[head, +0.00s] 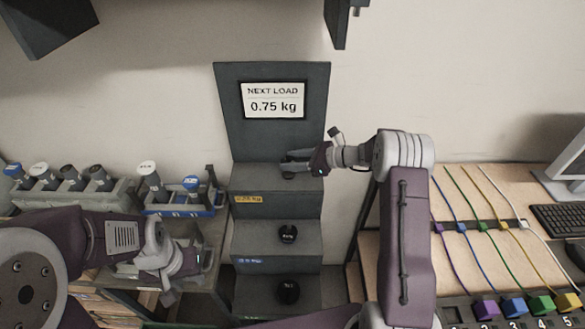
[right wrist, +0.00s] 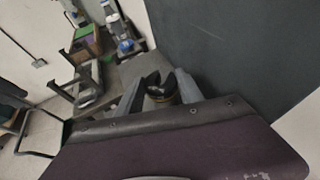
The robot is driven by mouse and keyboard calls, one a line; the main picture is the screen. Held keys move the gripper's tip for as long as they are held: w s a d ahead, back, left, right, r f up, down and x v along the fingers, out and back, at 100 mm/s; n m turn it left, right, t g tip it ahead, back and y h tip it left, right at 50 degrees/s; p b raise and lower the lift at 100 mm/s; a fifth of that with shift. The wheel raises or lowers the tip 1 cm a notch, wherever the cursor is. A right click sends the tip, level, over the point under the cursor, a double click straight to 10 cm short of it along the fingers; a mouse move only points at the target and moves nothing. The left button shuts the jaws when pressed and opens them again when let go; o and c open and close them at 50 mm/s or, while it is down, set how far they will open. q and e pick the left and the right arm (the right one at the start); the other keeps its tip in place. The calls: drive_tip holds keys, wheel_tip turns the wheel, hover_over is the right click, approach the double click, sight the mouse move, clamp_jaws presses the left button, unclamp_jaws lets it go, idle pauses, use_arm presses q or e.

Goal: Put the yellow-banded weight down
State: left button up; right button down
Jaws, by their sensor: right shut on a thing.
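My right gripper (head: 290,163) is at the top step of a dark grey stepped stand (head: 270,212). It is shut on a small dark weight (head: 288,174). In the right wrist view, the yellow-banded weight (right wrist: 162,92) sits between the two grey fingers (right wrist: 160,92), its yellowish band partly hidden. I cannot tell whether its base touches the step. The top step has a yellow label (head: 249,199) on its front edge. My left gripper (head: 145,285) is at the lower left, its fingers apart with nothing seen between them.
A sign (head: 274,100) reads "NEXT LOAD 0.75 kg". A blue rack (head: 182,210) with handled tools is left. A bench (head: 470,270) with coloured cables and a keyboard (head: 560,220) is right.

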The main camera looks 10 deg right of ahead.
sight(293, 175)
wheel_tip(293, 175, down, 4)
drive_tip(key=shift+r, duration=0.25)
drive_tip(key=shift+f, duration=0.1)
drive_tip(key=shift+f, duration=0.15)
drive_tip(key=c, duration=0.7)
unclamp_jaws()
drive_tip(key=shift+c, duration=0.2)
